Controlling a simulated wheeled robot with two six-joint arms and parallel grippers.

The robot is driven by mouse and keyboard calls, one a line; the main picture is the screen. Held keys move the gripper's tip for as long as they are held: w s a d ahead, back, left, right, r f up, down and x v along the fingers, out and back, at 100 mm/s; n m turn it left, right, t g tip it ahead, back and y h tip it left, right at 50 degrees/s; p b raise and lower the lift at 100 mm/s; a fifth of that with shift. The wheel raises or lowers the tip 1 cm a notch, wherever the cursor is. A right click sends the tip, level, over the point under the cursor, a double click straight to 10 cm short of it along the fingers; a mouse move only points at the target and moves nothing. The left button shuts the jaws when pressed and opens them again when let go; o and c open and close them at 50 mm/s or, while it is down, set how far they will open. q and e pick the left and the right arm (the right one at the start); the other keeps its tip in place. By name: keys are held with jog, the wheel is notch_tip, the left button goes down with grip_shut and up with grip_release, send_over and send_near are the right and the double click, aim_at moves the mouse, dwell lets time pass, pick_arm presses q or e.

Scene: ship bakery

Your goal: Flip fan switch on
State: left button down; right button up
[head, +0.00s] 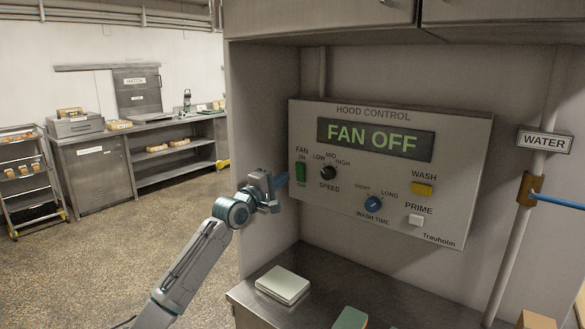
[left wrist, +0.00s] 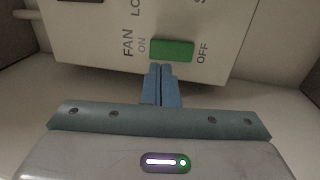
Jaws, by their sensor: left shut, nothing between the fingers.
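The hood control panel (head: 440,180) is a tilted pale box, and its display (head: 375,139) reads FAN OFF. The green fan switch (head: 300,171) is at the panel's left, between ON above and OFF below. In the left wrist view the fan switch (left wrist: 172,50) lies just beyond the fingertips. My left gripper (head: 281,180) is shut and empty, with its fingertips at the panel's left edge by the switch. In the left wrist view the shut fingers (left wrist: 156,68) reach the switch's lower edge; I cannot tell whether they touch it. My right gripper is not in view.
The speed knob (head: 328,173), wash time knob (head: 373,204), yellow wash button (head: 421,189) and white prime button (head: 416,220) are on the same panel. Below, a pale box (head: 283,285) and a green block (head: 350,318) sit on the counter. A pipe (head: 515,235) runs at right.

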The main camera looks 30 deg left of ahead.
aim_at(299, 168)
pick_arm(q)
jog(key=shift+w+d+r+p, duration=0.15)
jog(key=shift+w+p, duration=0.1)
jog(key=shift+w, duration=0.6)
jog(key=shift+w+r+p, duration=0.1)
jog(key=shift+w+p, duration=0.1)
jog(key=shift+w, duration=0.65)
jog(key=shift+w+d+r+p, duration=0.15)
jog(key=shift+w+p, duration=0.1)
jog(key=shift+w, duration=0.6)
jog(key=shift+w+r+p, duration=0.15)
jog(key=shift+r+p, duration=0.15)
jog(key=shift+p, duration=0.5)
jog(key=shift+f, duration=0.2)
